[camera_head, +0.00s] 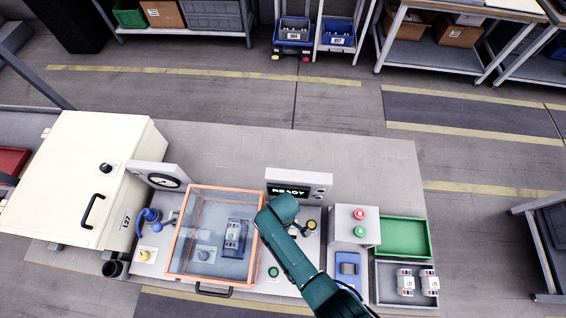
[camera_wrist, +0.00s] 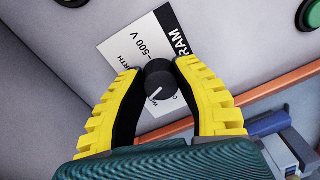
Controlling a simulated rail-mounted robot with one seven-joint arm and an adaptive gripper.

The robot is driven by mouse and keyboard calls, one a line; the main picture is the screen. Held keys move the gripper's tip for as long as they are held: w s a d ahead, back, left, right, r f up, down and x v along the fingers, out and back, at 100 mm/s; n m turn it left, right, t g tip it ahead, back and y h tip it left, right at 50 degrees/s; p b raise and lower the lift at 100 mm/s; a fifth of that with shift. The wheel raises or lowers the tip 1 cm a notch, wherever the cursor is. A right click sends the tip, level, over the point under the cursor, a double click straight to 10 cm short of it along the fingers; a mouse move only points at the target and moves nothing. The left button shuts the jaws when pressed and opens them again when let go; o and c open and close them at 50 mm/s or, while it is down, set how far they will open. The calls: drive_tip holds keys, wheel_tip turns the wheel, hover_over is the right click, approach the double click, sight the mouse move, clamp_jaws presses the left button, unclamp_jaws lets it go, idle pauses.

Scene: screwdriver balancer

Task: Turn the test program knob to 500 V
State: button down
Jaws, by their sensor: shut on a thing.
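The black test program knob (camera_wrist: 159,82) is on a white label plate (camera_wrist: 128,58) in the wrist view. The plate shows "-500 V" above and left of the knob, part of "EARTH" to the left, and part of "PROGRAM". The knob's white pointer line is at its lower side, tilted toward the lower left, away from the "500 V" mark. My gripper (camera_wrist: 158,70) is shut on the knob, one yellow finger on each side. The fingers hide part of the plate. In the head view my arm hides the knob and the gripper.
A display reading "READY" (camera_head: 288,190) stands behind my arm. A clear orange-framed cover (camera_head: 174,235) is at left; its orange edge (camera_wrist: 265,92) shows close by in the wrist view. A box with red and green buttons (camera_head: 345,226) and a green tray (camera_head: 428,238) are at right.

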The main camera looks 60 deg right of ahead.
drive_tip(key=m+p, duration=0.1)
drive_tip(key=m, duration=0.3)
drive_tip(key=shift+s+a+m, duration=0.1)
drive_tip(key=shift+m, duration=0.2)
drive_tip(key=m, duration=0.4)
drive_tip(key=shift+m+p, duration=0.3)
drive_tip(key=m, duration=0.4)
drive_tip(key=shift+a, duration=0.1)
drive_tip(key=m, duration=0.5)
drive_tip(key=shift+f+t+p, duration=0.1)
drive_tip(key=shift+t+p, duration=0.2)
drive_tip(key=shift+p, duration=0.1)
drive_tip(key=shift+m+h, duration=0.3)
drive_tip(key=shift+m, duration=0.1)
drive_tip(key=c, duration=0.7)
unclamp_jaws()
